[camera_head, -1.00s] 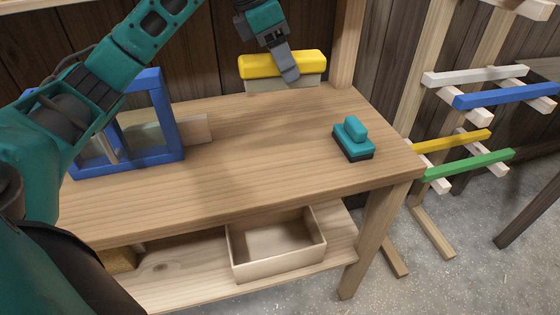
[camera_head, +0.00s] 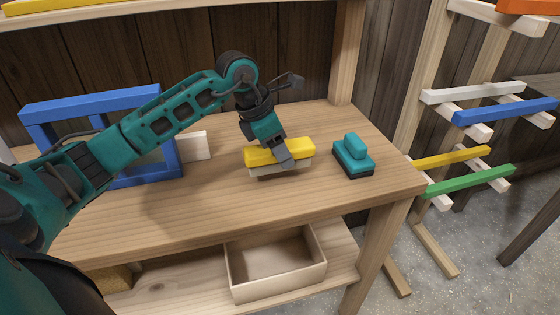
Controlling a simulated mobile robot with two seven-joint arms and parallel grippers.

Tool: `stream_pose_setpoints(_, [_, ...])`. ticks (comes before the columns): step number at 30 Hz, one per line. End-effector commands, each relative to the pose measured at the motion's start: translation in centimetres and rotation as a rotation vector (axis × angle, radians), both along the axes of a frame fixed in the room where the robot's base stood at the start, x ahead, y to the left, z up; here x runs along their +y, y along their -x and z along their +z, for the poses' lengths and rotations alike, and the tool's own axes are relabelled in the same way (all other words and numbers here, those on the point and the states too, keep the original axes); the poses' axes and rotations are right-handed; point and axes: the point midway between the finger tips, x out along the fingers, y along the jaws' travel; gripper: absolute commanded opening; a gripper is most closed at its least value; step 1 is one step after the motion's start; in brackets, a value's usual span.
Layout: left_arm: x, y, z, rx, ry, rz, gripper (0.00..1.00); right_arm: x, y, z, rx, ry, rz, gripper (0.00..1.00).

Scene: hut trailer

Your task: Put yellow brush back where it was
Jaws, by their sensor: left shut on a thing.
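The yellow brush (camera_head: 298,148) has a yellow back and pale bristles facing down. My left gripper (camera_head: 285,157) is shut on it from above. The brush is over the wooden workbench top (camera_head: 215,220), left of the teal brush (camera_head: 352,156), with a gap between them. The bristles are at or just above the bench surface; I cannot tell if they touch. The far finger is hidden behind the brush. My right gripper is not in view.
A blue frame (camera_head: 100,100) stands on the bench at left, behind my left arm, with a pale block (camera_head: 194,146) beside it. An open wooden box (camera_head: 277,283) sits on the lower shelf. A rack with coloured bars (camera_head: 470,170) stands at right. The bench front is clear.

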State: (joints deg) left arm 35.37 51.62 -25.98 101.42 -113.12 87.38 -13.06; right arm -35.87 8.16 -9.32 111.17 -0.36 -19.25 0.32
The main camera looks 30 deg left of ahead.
Motion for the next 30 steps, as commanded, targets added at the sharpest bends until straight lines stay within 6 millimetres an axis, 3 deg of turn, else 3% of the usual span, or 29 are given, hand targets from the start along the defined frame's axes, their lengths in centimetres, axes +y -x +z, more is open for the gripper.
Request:
stream_pose_setpoints(6, [0.0, 0.1, -3.3, 0.003, 0.002, 0.0, 0.25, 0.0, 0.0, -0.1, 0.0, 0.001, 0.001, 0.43])
stream_pose_setpoints(17, [0.0, 0.0, -3.8, 0.0, 0.0, 0.0, 0.25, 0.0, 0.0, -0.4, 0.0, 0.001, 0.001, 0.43])
stream_pose_setpoints(18, [0.0, 0.0, -3.9, 0.001, 0.0, 0.0, 0.54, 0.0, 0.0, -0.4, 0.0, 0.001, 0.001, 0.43])
stream_pose_setpoints(26, [0.0, 0.0, -3.8, 0.001, 0.0, 0.0, 0.79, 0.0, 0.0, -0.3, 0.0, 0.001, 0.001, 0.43])
stream_pose_setpoints(30, [0.0, 0.0, -3.8, 0.001, 0.0, 0.0, 0.79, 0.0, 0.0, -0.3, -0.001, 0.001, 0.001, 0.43])
